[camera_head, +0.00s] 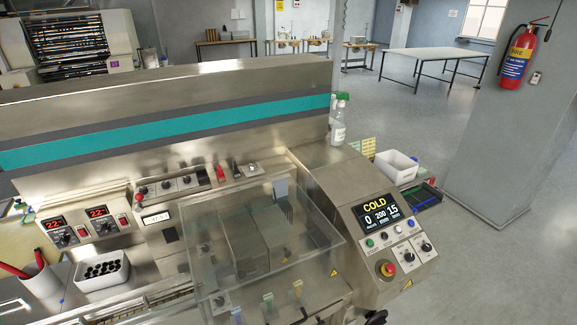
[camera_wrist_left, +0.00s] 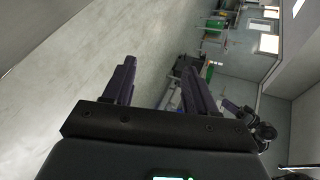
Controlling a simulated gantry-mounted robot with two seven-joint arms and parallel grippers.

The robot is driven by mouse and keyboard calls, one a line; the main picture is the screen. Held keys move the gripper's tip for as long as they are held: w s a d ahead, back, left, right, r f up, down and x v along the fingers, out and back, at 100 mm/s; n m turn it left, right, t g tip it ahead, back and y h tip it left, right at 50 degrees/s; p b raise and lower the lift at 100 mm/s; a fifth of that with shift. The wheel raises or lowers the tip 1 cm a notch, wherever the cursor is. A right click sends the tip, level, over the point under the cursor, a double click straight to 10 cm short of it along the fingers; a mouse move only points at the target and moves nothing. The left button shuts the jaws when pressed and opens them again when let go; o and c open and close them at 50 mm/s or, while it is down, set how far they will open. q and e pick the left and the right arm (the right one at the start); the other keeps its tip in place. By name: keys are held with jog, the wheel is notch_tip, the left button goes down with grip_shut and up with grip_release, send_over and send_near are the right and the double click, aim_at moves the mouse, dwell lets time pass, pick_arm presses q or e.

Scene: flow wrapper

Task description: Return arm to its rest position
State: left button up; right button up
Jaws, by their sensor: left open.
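My left gripper (camera_wrist_left: 160,82) shows in the left wrist view. Its two dark fingers stand well apart with nothing between them. Behind the fingers in that view are pale grey floor and, at the right, distant furniture lying sideways in the picture. My left gripper does not show in the head view. My right gripper is in neither view. The flow wrapper (camera_head: 170,95), a steel machine with a teal stripe, fills the left and middle of the head view. Its control panel (camera_head: 385,215) reads "COLD 0 200 15".
A clear cover (camera_head: 255,240) sits over the machine's middle. A white box of dark round items (camera_head: 103,270) and a cup with red handles (camera_head: 40,280) stand at lower left. A spray bottle (camera_head: 338,120) and white bin (camera_head: 396,167) are near the right end. Open floor (camera_head: 500,265) lies right.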

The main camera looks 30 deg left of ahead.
pick_arm(q)
jog(key=w+d+r+n+t+y+b, duration=0.1)
jog(key=w+d+r+n+t+y, duration=0.15)
jog(key=d+n, duration=0.4)
jog(key=w+d+r+n+t+y+b, duration=0.1)
jog(key=w+d+r+n+y, duration=0.1)
jog(key=w+d+n, duration=0.45)
notch_tip(320, 180, up, 4)
jog(key=s+d+n+y, duration=0.2)
jog(key=n, duration=0.3)
jog(key=s+a+n+g+y, duration=0.3)
jog(key=s+a+n+g, duration=0.1)
jog(key=s+n+g, duration=0.55)
notch_tip(320, 180, up, 21)
jog(key=n+t+p, duration=0.1)
jog(key=t+p, duration=0.1)
jog(key=p, duration=1.8)
jog(key=shift+s+a, duration=0.1)
